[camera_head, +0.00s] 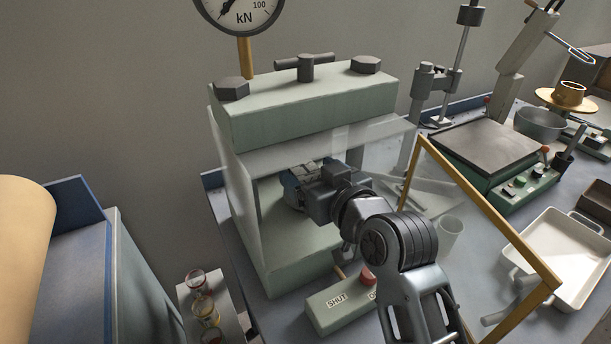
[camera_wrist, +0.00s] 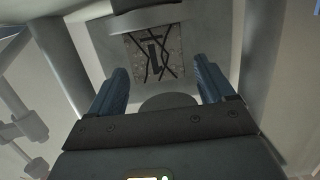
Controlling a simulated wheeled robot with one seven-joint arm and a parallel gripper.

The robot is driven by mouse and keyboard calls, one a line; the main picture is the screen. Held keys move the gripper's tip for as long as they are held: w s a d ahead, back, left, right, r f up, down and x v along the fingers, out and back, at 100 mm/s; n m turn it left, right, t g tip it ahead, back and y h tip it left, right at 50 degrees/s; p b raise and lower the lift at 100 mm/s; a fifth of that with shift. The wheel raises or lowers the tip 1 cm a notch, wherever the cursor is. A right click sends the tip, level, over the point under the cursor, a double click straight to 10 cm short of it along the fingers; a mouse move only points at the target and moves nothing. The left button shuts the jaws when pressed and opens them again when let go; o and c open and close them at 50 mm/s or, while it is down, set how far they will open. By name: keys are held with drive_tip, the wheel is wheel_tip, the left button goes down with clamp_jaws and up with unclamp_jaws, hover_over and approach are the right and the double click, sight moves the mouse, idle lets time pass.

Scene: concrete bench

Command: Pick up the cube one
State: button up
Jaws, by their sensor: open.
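The cube one (camera_wrist: 154,57) appears in the wrist view as a grey concrete block with dark crack lines on its face. It sits inside the press (camera_head: 305,105), below a round grey platen (camera_wrist: 150,18). My gripper (camera_wrist: 160,75) is open, with its two blue fingers apart. The cube lies ahead of the fingertips, roughly centred between them, and nothing is held. In the head view my gripper (camera_head: 291,187) reaches into the press opening. My wrist and arm hide most of the cube there.
A clear guard door with a yellow frame (camera_head: 483,215) stands open right of my arm. Press columns flank my gripper closely. A control box (camera_head: 345,306) with a red button stands in front. A white tray (camera_head: 563,252) and a green-based hotplate (camera_head: 488,150) are at the right.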

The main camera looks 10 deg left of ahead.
drive_tip(key=shift+x, duration=1.2)
drive_tip(key=shift+c, duration=0.5)
drive_tip(key=c, duration=1)
drive_tip(key=shift+c, duration=0.8)
drive_tip(key=shift+r, duration=0.3)
